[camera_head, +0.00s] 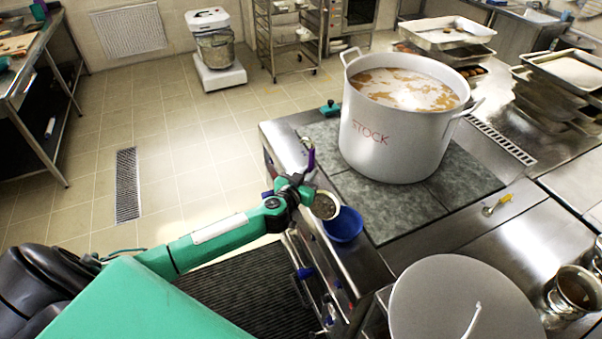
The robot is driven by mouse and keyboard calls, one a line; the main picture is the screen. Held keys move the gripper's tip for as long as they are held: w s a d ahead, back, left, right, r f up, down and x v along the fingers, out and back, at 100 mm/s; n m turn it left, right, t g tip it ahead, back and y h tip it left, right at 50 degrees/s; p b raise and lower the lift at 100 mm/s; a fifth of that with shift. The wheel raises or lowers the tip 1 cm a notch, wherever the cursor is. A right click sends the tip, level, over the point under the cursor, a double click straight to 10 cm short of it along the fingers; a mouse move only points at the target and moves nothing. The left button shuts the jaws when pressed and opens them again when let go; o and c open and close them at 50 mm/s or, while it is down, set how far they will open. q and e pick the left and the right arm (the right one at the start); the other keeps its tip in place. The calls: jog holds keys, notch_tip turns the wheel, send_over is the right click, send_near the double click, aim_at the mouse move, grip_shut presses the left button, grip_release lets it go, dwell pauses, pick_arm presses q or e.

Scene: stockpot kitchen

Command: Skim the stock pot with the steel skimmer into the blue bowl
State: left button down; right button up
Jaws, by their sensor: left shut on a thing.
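The stock pot (392,145), a large grey pot marked STOCK, stands on the dark stove plates, with brown and whitish scum on its liquid (408,90). My left gripper (303,189) is left of the pot, at the counter's front edge, shut on the steel skimmer. The skimmer's round head (325,206) looks dark and speckled inside a pale rim. It overlaps the left part of the blue bowl (345,228) in the picture; whether it touches the bowl cannot be told. A purple part shows just above the gripper. The right gripper is out of view.
A large round grey lid (462,305) lies at the front right. Small metal pots (572,290) stand at the right edge. Trays (447,33) are stacked behind the pot.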

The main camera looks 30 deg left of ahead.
pick_arm(q)
jog(key=d+f+m+t+y+p, duration=0.1)
jog(key=d+f+m+y, duration=0.1)
jog(key=d+m, duration=1.2)
jog(key=shift+d+f+p, duration=0.35)
jog(key=shift+d+f, duration=0.2)
jog(key=shift+d, duration=3.9)
